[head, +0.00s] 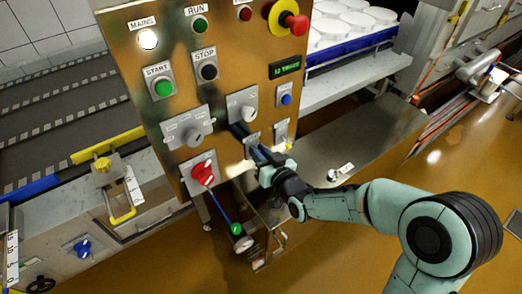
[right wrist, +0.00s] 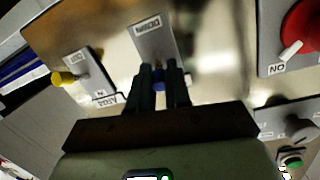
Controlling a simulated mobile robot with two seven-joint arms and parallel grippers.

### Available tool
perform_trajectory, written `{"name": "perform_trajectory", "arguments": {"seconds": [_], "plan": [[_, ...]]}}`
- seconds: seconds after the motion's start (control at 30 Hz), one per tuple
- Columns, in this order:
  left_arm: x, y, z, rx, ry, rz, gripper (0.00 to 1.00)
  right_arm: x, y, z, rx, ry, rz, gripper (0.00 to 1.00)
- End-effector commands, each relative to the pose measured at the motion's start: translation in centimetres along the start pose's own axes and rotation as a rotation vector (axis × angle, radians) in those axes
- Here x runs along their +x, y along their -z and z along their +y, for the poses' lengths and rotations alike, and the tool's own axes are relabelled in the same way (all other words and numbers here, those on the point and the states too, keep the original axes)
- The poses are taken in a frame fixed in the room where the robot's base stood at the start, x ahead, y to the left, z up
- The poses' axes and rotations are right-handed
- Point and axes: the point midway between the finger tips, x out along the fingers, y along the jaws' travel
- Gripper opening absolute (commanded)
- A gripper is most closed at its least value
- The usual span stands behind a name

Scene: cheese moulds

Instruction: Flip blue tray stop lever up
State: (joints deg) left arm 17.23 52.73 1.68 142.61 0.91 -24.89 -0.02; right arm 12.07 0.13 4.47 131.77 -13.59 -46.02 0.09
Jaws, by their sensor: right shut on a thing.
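The blue lever (right wrist: 158,86) shows between my right fingertips in the right wrist view. It sits at the end of a grey label plate (right wrist: 152,38) whose text I cannot read for certain. My right gripper (right wrist: 166,78) is shut on the blue lever, close against the brass panel. In the head view my right gripper (head: 254,150) reaches the lower part of the panel (head: 225,100), and its fingers hide the lever there. How far the lever is tilted is hard to tell. My left gripper is not in view.
A yellow-tipped lever (right wrist: 64,78) is beside it on its own plate. A red emergency button (head: 297,24) is above. A metal ledge (head: 345,150) runs to the right.

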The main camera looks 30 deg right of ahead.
Motion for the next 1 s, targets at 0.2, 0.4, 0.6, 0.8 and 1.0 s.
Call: {"name": "perform_trajectory", "arguments": {"seconds": [0.2, 0.4, 0.6, 0.8, 1.0], "plan": [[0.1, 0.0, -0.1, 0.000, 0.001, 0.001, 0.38, 0.1, 0.1, 0.0, -0.001, 0.000, 0.005, 0.21], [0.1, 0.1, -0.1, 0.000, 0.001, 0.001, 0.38, 0.1, 0.1, 0.0, -0.001, 0.001, 0.005, 0.43], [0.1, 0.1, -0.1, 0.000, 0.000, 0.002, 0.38, -0.1, 0.0, 0.0, -0.001, 0.001, 0.005, 0.43], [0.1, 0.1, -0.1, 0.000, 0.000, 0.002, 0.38, -2.6, 0.1, 0.0, -0.003, 0.000, 0.007, 0.43], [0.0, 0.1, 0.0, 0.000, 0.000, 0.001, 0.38, -7.4, 0.2, 0.0, -0.003, -0.001, 0.007, 0.43]]}}
